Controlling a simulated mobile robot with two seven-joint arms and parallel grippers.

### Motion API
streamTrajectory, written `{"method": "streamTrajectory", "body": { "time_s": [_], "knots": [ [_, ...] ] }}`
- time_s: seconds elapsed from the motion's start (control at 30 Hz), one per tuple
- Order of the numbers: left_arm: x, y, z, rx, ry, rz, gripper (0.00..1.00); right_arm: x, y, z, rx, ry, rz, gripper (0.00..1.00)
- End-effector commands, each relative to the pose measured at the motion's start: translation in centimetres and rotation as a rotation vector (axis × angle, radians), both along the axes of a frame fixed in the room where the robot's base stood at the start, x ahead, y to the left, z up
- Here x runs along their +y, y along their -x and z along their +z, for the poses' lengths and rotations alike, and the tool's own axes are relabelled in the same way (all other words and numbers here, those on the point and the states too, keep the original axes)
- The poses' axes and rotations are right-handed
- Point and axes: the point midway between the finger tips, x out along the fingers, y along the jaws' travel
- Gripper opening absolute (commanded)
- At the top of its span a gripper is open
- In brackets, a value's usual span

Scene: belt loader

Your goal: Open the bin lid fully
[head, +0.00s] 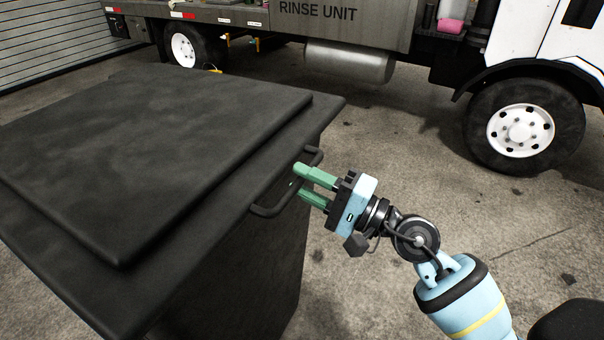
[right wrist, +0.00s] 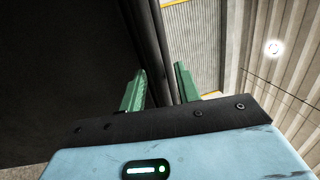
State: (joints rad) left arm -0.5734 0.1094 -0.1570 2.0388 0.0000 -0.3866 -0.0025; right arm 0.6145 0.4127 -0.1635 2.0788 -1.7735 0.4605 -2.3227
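The large black bin (head: 245,265) fills the left of the head view. Its flat dark lid (head: 160,130) lies down on top, closed. A dark bar handle (head: 268,211) sticks out from the side facing my right arm. My right gripper (head: 299,181) has its green fingers at this handle, open, one higher than the other. In the right wrist view, a dark bar (right wrist: 157,45) shows between the spread fingers (right wrist: 160,88). I cannot tell whether either finger touches it. My left gripper is not in view.
A truck marked "RINSE UNIT" (head: 318,12) stands behind the bin, with its front wheel (head: 520,130) at the right. The concrete floor (head: 400,140) between bin and truck is clear. A grey shutter wall (head: 45,40) is at the back left.

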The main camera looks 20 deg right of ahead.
Motion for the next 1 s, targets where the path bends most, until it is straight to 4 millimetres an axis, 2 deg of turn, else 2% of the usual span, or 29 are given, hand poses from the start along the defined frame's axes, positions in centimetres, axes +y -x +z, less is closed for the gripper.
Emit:
{"method": "streamTrajectory", "body": {
  "time_s": [0.13,0.43,0.7,1.0],
  "knots": [
    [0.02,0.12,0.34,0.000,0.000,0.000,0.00,0.70,-0.70,0.25,-0.001,0.001,0.001,0.33],
    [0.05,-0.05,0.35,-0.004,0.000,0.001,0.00,0.83,-0.83,0.11,0.001,0.001,0.001,0.33],
    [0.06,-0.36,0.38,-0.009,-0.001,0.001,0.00,0.81,-0.80,0.12,0.001,0.001,0.001,0.00],
    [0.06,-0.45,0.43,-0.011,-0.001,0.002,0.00,0.76,-0.81,0.21,0.001,0.001,0.001,0.00]
  ]
}}
